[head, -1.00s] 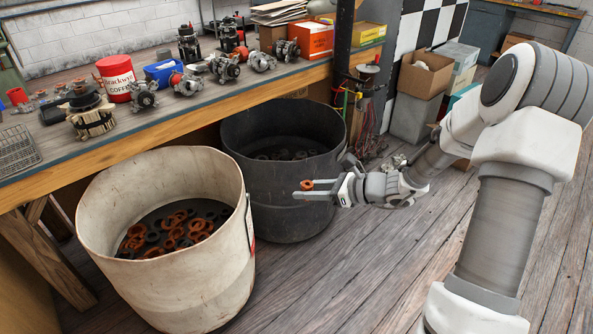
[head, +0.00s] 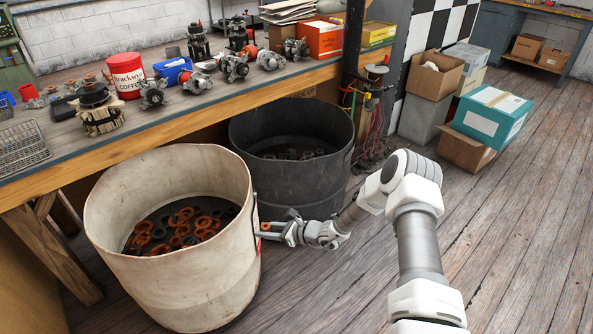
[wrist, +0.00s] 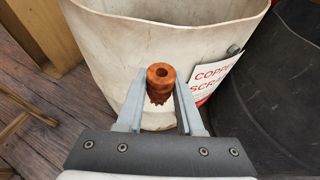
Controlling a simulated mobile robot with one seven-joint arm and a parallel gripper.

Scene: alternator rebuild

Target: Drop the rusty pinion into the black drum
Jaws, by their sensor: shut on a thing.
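The rusty pinion (wrist: 160,80) is a small orange-brown toothed piece with a hole in its end. My gripper (wrist: 158,92) is shut on it, one finger on each side, in the wrist view. In the head view my gripper (head: 266,230) is low, beside the right side of the white drum, with a bit of the pinion (head: 265,226) showing at its fingertips. The black drum (head: 325,180) stands behind and to the right of the white drum, with dark rings inside. My gripper is outside it, in front of its lower wall.
The white drum (head: 180,285) holds rusty and dark rings; its label reads "COPPER SCRAP" (wrist: 213,77) in the wrist view. A workbench (head: 130,150) with several alternators runs behind both drums. Boxes (head: 490,115) stand at the right. The wooden floor (head: 510,240) in front is clear.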

